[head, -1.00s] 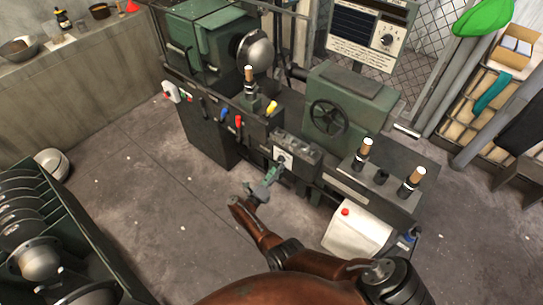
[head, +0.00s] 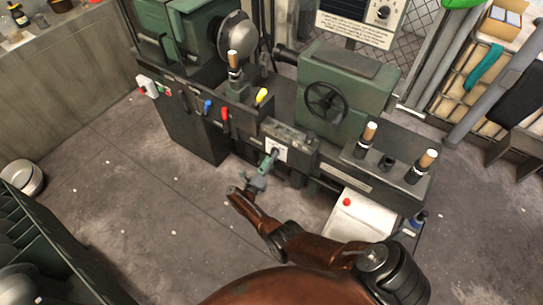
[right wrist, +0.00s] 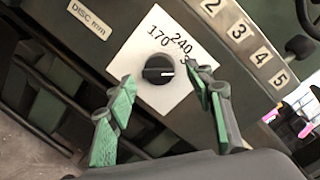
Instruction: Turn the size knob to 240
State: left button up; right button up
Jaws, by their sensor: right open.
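The size knob (right wrist: 158,69) is a round black dial with a white mark, on a white plate (right wrist: 190,95) printed 170, 240 and a third number mostly hidden by a finger. The mark points right, past 240, toward the hidden number. In the head view the white plate (head: 277,147) sits on the machine's front. My right gripper (right wrist: 159,77) is open, its green-padded fingers to the left and right of the knob; contact cannot be made out. The right gripper also shows in the head view (head: 269,162), at the plate. My left gripper is out of view.
The plate is on a green and black lathe (head: 345,85) with a handwheel (head: 326,99) and coloured levers (head: 225,117). Number tags (right wrist: 240,30) run beside the knob. A white box with a red button (head: 358,218) stands lower right.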

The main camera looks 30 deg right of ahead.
jog(key=shift+x, duration=1.3)
jog(key=shift+a, duration=0.1)
jog(key=shift+c, duration=0.4)
jog(key=c, duration=1)
jog(key=shift+c, duration=0.2)
